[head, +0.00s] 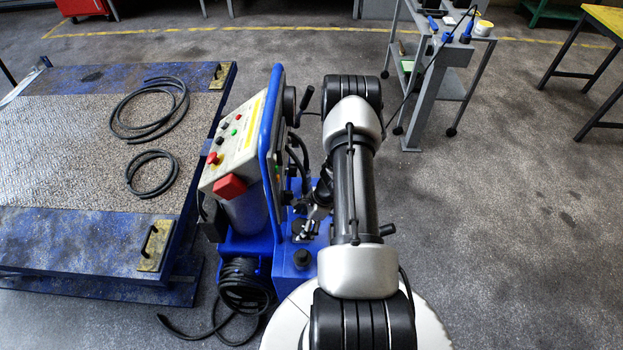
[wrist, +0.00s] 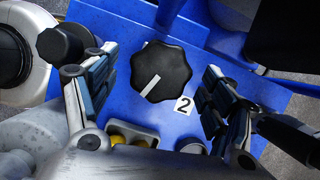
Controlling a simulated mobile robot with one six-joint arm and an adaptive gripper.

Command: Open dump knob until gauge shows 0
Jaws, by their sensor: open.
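A black lobed knob (wrist: 160,72) with a white pointer line sits on the blue top of the power unit, beside a white label marked 2 (wrist: 183,105). I take it to be the dump knob. My gripper (wrist: 160,60) is open, with one finger on each side of the knob and clear gaps to both. The gripper is empty. In the head view my gripper (head: 305,228) is low over the blue unit (head: 305,270), partly hidden by my arm. No gauge face is readable in either view, so its reading cannot be told.
Another black knob (wrist: 60,44) is near the left finger. Coiled hoses (head: 150,110) lie on the lift platform (head: 60,195).

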